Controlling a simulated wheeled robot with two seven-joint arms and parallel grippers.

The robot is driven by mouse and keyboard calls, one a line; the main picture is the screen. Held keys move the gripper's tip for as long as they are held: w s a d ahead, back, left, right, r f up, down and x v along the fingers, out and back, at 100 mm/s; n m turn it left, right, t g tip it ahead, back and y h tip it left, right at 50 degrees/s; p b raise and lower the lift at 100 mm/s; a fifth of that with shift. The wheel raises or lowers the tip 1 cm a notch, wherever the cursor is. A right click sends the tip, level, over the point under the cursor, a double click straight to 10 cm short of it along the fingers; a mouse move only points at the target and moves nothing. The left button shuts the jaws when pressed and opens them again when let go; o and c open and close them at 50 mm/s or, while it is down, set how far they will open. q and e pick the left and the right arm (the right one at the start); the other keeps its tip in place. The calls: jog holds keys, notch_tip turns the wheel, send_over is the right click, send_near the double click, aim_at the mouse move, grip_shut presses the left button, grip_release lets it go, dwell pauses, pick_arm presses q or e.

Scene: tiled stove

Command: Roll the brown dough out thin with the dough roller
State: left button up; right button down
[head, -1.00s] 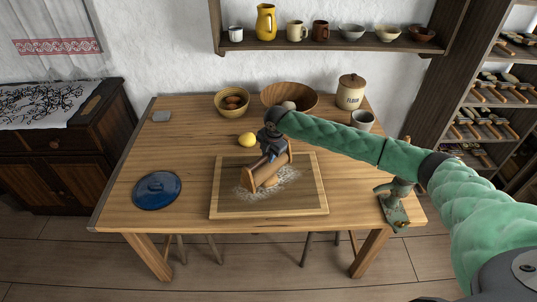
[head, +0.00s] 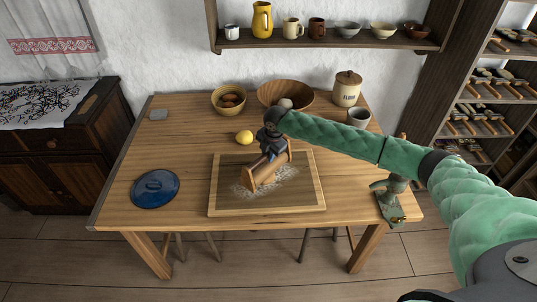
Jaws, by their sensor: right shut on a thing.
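A wooden dough roller (head: 262,177) is over the floured middle of the wooden board (head: 303,203) on the table. My right gripper (head: 270,153) is shut on the roller from above, and the roller lies slanted in the picture. I cannot tell whether the roller touches the board. White flour (head: 282,178) is spread around it. I cannot make out the brown dough; the roller and gripper may hide it. My left gripper is not in view.
A blue lid (head: 155,188) lies at the left. A lemon (head: 243,137), a bowl of brown eggs (head: 213,102), a wooden bowl (head: 301,98), a flour jar (head: 347,92) and a cup (head: 359,117) stand behind. A green metal clamp tool (head: 390,200) is at the right edge.

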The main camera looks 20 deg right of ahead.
jog(key=shift+w+a, duration=0.35)
jog(key=shift+w, duration=0.3)
jog(key=shift+w+a, duration=0.35)
jog(key=shift+w, duration=0.25)
jog(key=shift+s, duration=0.1)
jog(key=shift+s+d+r+p, duration=0.1)
jog(key=shift+s+d+p, duration=0.5)
jog(key=shift+s+p, duration=0.35)
jog(key=shift+s+d, duration=0.2)
jog(key=shift+s, duration=0.2)
jog(key=shift+w+a, duration=0.1)
jog(key=shift+w, duration=0.05)
